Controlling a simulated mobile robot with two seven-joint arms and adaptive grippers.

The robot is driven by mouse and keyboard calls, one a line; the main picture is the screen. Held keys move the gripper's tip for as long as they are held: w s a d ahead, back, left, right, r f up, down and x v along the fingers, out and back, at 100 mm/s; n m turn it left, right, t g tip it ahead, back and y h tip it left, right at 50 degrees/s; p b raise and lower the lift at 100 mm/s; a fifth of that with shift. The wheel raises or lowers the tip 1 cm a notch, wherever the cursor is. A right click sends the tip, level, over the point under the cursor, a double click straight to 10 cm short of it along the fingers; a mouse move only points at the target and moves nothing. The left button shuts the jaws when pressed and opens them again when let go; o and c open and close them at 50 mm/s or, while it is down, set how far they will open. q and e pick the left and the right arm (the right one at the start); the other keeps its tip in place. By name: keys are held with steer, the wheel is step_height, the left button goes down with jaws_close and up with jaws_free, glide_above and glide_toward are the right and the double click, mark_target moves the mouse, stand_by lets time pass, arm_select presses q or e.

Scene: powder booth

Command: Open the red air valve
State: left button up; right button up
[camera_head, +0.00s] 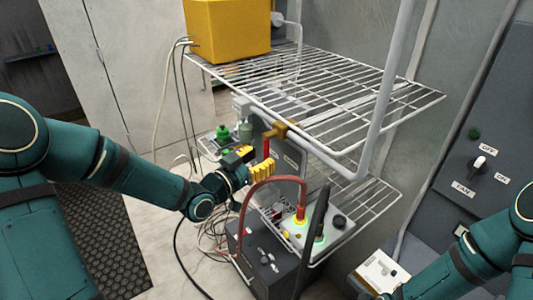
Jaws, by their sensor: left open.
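The red air valve has a brass body (280,130) below the upper wire shelf, with a red lever handle (266,146) hanging downward from it. My left gripper (265,170), with yellow ribbed fingers, is open just below the red handle. The gripper is small in view, and whether a finger touches the handle cannot be told. My right arm reaches in at the lower right, and its gripper is outside the picture.
The upper wire shelf (345,88) bears a yellow box (228,30). A red hose (270,181) curves beside my left gripper to a grey control box (335,232). A white post (385,95) stands to the right. A dark cabinet with a knob (478,163) is at far right.

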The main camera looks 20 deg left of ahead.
arm_select(q)
steer(key=shift+x, duration=1.4)
jaws_close()
